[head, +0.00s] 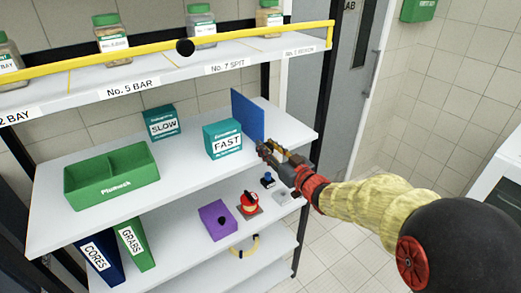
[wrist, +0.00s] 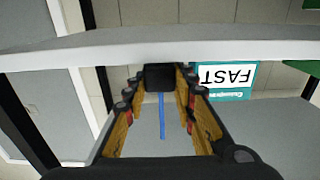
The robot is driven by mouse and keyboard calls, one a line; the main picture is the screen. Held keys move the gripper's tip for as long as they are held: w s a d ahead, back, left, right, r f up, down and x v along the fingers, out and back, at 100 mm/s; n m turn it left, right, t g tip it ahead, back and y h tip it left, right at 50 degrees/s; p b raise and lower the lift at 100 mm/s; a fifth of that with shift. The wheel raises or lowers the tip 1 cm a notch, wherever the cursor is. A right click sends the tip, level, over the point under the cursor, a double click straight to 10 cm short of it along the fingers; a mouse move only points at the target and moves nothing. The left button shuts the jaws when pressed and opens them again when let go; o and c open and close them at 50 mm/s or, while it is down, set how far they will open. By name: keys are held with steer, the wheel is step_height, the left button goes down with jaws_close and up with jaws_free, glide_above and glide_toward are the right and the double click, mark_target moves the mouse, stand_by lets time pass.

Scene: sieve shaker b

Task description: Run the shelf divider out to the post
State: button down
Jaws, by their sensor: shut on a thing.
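The shelf divider (head: 247,115) is an upright blue panel on the middle shelf, right of the teal FAST box (head: 224,140). My gripper (head: 264,150) is at its front edge. In the wrist view, which is upside down, the divider (wrist: 162,116) shows as a thin blue strip between the fingers. A dark block (wrist: 160,77) sits between the fingertips, and my gripper (wrist: 160,85) is shut on it. It appears to be the divider's grip, but the join is hard to make out. A black post (head: 326,100) stands at the shelf's right end, apart from the divider.
A teal SLOW box (head: 161,122) and a green two-part bin (head: 112,176) stand further left on the middle shelf (head: 185,187). A yellow rail (head: 130,50) crosses the upper shelf's front. Shelf space between divider and post looks clear. A purple box (head: 217,221) sits below.

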mark_target(302, 140)
steer(key=w+d, duration=0.2)
steer(key=d, duration=0.2)
steer(key=w+d+p, duration=0.1)
steer(key=w+d, duration=0.2)
steer(key=d, duration=0.1)
steer(key=w+d+p, duration=0.1)
steer(key=w+d, duration=0.2)
steer(key=d, duration=0.1)
steer(key=shift+w+d, duration=0.15)
steer(key=shift+d, duration=0.05)
steer(key=c, duration=1.5)
jaws_free()
steer(key=shift+o, duration=0.2)
steer(key=v, duration=1.2)
steer(key=shift+f, duration=0.1)
